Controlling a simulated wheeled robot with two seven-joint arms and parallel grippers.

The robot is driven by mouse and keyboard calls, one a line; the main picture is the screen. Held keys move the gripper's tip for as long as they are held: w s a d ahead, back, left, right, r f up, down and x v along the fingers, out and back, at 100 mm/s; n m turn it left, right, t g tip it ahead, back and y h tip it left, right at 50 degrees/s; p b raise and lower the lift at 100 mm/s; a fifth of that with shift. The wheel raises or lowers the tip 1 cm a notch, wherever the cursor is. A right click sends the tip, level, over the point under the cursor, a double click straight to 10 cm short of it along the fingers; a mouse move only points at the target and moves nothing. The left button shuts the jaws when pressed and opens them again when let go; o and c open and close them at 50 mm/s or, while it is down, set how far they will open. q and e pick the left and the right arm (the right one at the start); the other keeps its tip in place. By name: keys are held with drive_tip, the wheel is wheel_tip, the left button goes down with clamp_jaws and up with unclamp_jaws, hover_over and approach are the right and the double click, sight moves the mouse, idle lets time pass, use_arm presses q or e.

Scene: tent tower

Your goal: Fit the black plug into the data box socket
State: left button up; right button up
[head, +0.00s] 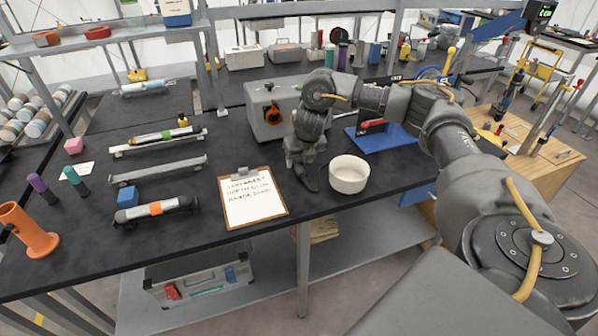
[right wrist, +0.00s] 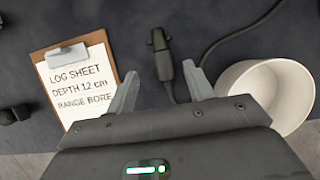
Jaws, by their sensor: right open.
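The black plug (right wrist: 164,66) lies on the dark bench top in the right wrist view, between my open fingers in the picture. A black cable runs from behind the right fingertip towards the top right. My right gripper (head: 307,178) is open, pointing down near the bench between the clipboard and the white bowl; its fingers also show in the right wrist view (right wrist: 160,76). I cannot tell how high it is above the plug. A grey box (head: 260,122), likely the data box, stands behind, with a dark and orange fitting on its front. My arm partly covers it. My left gripper is not in view.
A clipboard (head: 239,207) with a log sheet lies left of the gripper. The white bowl (head: 349,175) stands close on the right. A blue stand (head: 385,136) is behind the bowl. Rails and core tubes (head: 156,208) fill the bench's left side.

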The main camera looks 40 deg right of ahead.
sight(300, 167)
drive_tip(key=shift+f+p, duration=0.35)
drive_tip(key=shift+f, duration=0.05)
drive_tip(key=x, duration=0.3)
drive_tip(key=shift+w+d+f+p, duration=0.1)
drive_tip(key=shift+d+f+p, duration=0.2)
drive_tip(key=shift+f+p, duration=0.05)
drive_tip(key=shift+w+f, duration=0.1)
drive_tip(key=shift+f, duration=0.15)
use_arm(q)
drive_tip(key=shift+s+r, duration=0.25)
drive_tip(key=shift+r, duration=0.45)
use_arm(e)
drive_tip(key=shift+c, duration=0.4)
drive_tip(key=c, duration=1)
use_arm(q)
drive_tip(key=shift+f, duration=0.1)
use_arm(e)
drive_tip(key=shift+r, duration=0.15)
